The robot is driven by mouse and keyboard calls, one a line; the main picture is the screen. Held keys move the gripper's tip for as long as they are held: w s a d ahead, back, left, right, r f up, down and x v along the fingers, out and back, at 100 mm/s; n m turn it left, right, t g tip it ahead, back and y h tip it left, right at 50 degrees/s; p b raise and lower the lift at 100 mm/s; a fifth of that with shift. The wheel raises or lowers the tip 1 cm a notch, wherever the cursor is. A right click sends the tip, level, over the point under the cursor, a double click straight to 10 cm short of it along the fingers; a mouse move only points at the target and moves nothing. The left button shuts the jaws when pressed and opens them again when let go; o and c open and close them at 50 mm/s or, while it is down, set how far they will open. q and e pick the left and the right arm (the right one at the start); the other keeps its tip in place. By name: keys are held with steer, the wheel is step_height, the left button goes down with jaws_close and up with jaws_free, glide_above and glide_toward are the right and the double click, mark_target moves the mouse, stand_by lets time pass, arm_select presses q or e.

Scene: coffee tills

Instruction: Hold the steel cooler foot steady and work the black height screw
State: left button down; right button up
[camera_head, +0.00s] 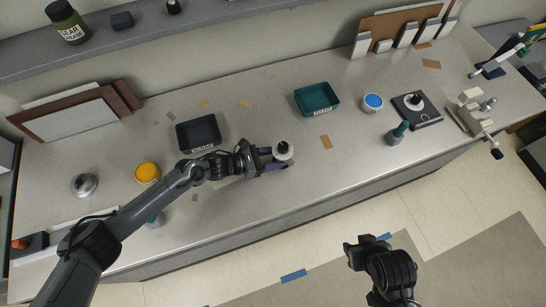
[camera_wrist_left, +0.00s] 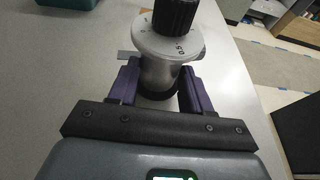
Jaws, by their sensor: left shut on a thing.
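The steel cooler foot (camera_head: 287,157) stands on the grey counter, with the black height screw (camera_head: 283,147) on top. In the left wrist view the steel foot (camera_wrist_left: 160,72) has a marked dial collar, and the black ribbed screw (camera_wrist_left: 175,14) rises from it, cut off by the top edge. My left gripper (camera_head: 279,158) is shut on the steel foot, its purple fingers on either side of the lower body. My right gripper (camera_head: 355,252) is over the floor in front of the counter, away from the foot; its fingers are too dark to read.
A black bin (camera_head: 198,133) and a yellow-topped tub (camera_head: 147,173) stand left of the foot. A teal bin (camera_head: 317,98), a blue-topped tub (camera_head: 372,103) and a dark scale-like plate (camera_head: 417,112) stand to the right.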

arm_select(q)
steer(key=m+g, duration=0.1)
steer(key=g, duration=0.1)
steer(key=w+a+m+g, duration=0.1)
steer(key=m, duration=0.1)
steer(key=shift+a+r+g+h, duration=0.1)
steer(key=shift+r+g+h, duration=0.05)
steer(key=shift+g+h, duration=0.25)
steer(key=shift+s+a+m+g, duration=0.1)
steer(key=shift+m+g, duration=0.4)
steer(key=shift+g, duration=0.1)
steer(key=shift+a+f, duration=0.1)
steer(key=shift+f, duration=0.15)
steer(key=shift+c, duration=2.4)
jaws_free()
steer(key=shift+r, duration=0.1)
steer(key=shift+c, duration=0.4)
jaws_close()
